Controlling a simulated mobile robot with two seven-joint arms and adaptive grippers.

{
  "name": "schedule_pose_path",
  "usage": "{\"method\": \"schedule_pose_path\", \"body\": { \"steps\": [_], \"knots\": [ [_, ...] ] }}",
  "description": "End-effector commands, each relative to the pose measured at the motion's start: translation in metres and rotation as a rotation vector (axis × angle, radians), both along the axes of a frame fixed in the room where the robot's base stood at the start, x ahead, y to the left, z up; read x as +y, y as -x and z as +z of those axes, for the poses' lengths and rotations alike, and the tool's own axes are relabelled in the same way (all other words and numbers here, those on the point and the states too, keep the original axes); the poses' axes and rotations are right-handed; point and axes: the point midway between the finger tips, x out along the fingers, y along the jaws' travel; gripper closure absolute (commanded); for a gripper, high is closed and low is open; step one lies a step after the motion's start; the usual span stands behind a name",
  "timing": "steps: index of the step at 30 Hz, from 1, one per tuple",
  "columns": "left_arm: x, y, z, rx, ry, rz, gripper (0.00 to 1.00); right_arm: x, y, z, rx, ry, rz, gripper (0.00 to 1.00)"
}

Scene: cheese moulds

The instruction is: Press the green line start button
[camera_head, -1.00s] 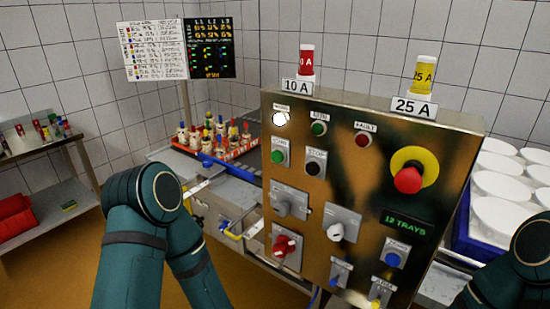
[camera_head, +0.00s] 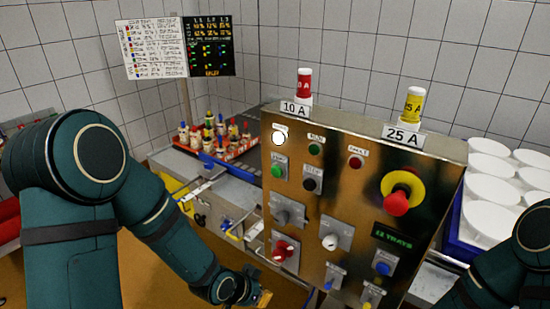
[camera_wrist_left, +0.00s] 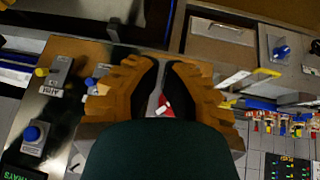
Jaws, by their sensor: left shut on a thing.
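The control panel (camera_head: 350,190) stands upright in the middle. A green button (camera_head: 278,171) sits at its upper left, next to a black button (camera_head: 310,184). My left gripper (camera_head: 266,298) is low at the panel's lower left edge, below and apart from the green button. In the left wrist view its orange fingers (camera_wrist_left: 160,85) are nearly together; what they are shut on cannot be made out. A red knob (camera_wrist_left: 164,103) shows behind the gap; the green button is not visible there. My right arm enters at lower right, its gripper out of view.
The panel also carries a red knob (camera_head: 285,250), a red emergency stop on yellow (camera_head: 397,201), a blue button (camera_head: 383,268) and a green lamp (camera_head: 315,149). Red and yellow fuses (camera_head: 413,104) stand on top. White moulds (camera_head: 490,215) lie right, bottle-like pieces (camera_head: 208,134) behind left.

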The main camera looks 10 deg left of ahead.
Motion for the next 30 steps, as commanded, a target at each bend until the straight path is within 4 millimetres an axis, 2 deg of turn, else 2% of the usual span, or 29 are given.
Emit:
{"method": "schedule_pose_path", "body": {
  "steps": [1,9,12,15,18,21,30],
  "knots": [
    [0.003,-0.007,0.031,-0.057,-0.022,-0.041,1.0,0.0,-0.001,0.015,-0.002,0.0,-0.002,0.53],
    [0.021,-0.03,0.147,-0.326,-0.165,-0.266,1.0,-0.002,-0.005,0.058,-0.012,-0.001,-0.012,0.53],
    [0.027,-0.033,0.184,-0.411,-0.218,-0.333,1.0,-0.003,-0.006,0.071,-0.014,-0.001,-0.015,0.53],
    [0.032,-0.035,0.213,-0.478,-0.263,-0.385,1.0,-0.003,-0.007,0.081,-0.016,-0.001,-0.017,0.53],
    [0.035,-0.035,0.232,-0.523,-0.294,-0.422,1.0,-0.004,-0.007,0.087,-0.018,-0.002,-0.019,0.53],
    [0.037,-0.035,0.242,-0.549,-0.315,-0.443,1.0,-0.004,-0.008,0.09,-0.019,-0.002,-0.019,0.53],
    [0.038,-0.035,0.244,-0.558,-0.322,-0.451,1.0,-0.004,-0.008,0.09,-0.019,-0.002,-0.021,0.53]
  ]
}}
